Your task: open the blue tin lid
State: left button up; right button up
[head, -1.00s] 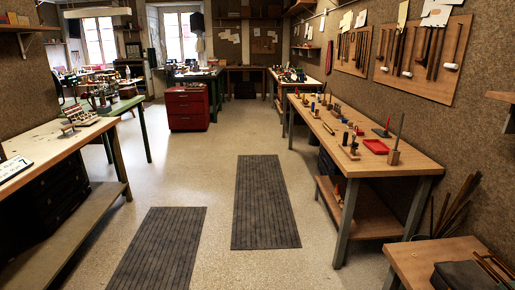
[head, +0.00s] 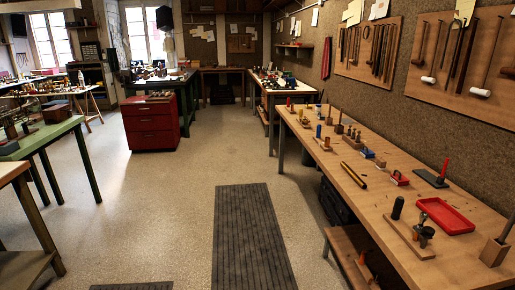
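I cannot make out a blue tin or its lid for certain. A small blue item (head: 368,153) lies on the long wooden workbench (head: 385,212) at the right, near its middle. Another small blue piece (head: 318,131) stands farther back on the same bench. Both are too small to tell whether either is a tin. Neither of my grippers shows in the head view.
A red tray (head: 446,216) and several tools lie on the right bench. A grey mat (head: 250,240) lies on the open floor between the benches. A red drawer cabinet (head: 151,125) stands farther back. A green-edged table (head: 45,137) is at left.

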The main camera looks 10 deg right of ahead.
aim_at(367, 151)
jog(key=i+z, duration=0.2)
jog(key=i, duration=0.55)
jog(key=i+j+z, duration=0.2)
jog(key=i, duration=0.55)
